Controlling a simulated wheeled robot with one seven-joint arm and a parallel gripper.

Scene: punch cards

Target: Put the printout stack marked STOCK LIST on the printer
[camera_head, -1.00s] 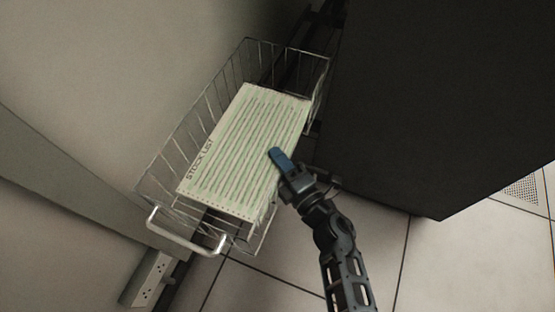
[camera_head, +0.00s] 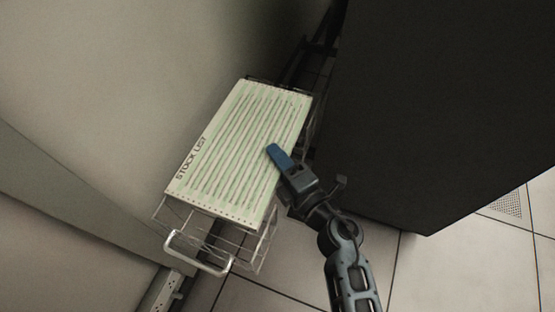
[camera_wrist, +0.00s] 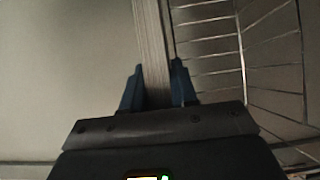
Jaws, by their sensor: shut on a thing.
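The printout stack marked STOCK LIST (camera_head: 240,150) is a thick pad of green-striped paper. It lies flat, face up, over the wire basket (camera_head: 185,217) and hides most of it. My gripper (camera_head: 279,158) is shut on the stack's right edge, with one blue finger on top. The wrist view shows both blue fingers (camera_wrist: 158,90) on either side of the stack's edge (camera_wrist: 150,45). The printer cannot be made out in these views.
A large dark cabinet (camera_head: 430,100) stands close to the right of the basket. A pale wall (camera_head: 110,80) is on the left. A power outlet strip (camera_head: 165,290) is low at the left. Tiled floor (camera_head: 450,270) is open at the lower right.

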